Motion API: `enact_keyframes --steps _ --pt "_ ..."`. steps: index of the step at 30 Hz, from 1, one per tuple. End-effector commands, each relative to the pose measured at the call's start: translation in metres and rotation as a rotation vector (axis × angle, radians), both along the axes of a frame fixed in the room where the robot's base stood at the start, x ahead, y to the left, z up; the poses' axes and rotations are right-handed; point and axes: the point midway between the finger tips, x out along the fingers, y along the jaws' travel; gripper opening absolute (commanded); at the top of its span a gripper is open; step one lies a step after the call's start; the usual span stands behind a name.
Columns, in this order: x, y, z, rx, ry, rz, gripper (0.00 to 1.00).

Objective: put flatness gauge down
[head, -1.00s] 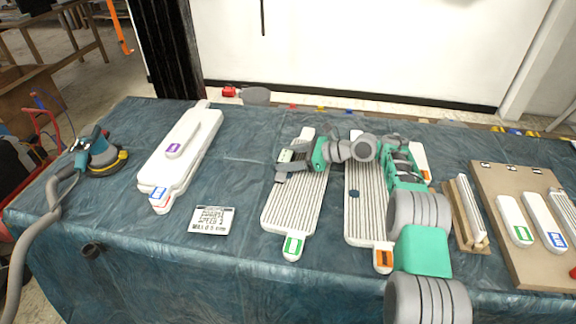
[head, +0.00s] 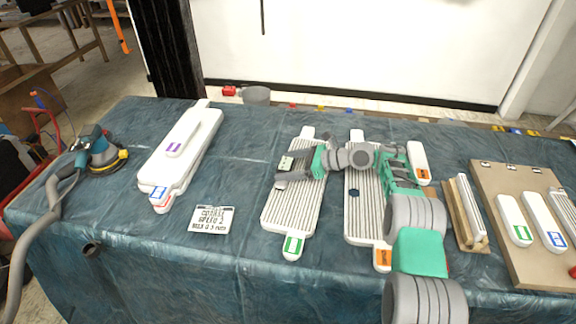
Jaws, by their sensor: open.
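The flatness gauge looks to be the small pale block with a dark and greenish face (head: 286,163), at the upper part of the left ribbed panel (head: 290,215), which has a green label. My gripper (head: 288,164) is open, with its fingers on either side of this block. I cannot tell whether the block rests flat on the ribs or whether a finger still touches it. My wrist and forearm come across from the right, over the second ribbed panel (head: 366,215) with an orange label, and hide part of both panels.
A white stacked piece (head: 190,140) with purple label lies left. A printed card (head: 212,219) lies in front, with bare cloth around it. A sander (head: 100,153) stands far left. A white block with orange label (head: 418,160) and a board with white blocks (head: 500,255) are right.

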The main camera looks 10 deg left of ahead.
Motion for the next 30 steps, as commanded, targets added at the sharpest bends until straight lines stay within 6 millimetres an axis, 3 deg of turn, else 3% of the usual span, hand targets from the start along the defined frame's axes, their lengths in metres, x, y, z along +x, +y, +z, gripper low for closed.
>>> enact_keyframes --steps 5,8,15,17,20,30 --pt "0.001 -0.006 0.005 -0.001 0.000 -0.003 0.87" --pt "0.001 -0.024 0.013 0.000 -0.001 -0.004 0.87" --pt "-0.001 -0.088 0.038 0.000 -0.001 -0.005 0.87" --pt "-0.002 -0.089 0.051 -0.001 0.005 -0.002 0.87" --pt "-0.001 -0.095 0.055 -0.001 0.005 -0.002 0.87" --pt "-0.004 -0.110 0.053 -0.001 0.001 -0.003 0.87"
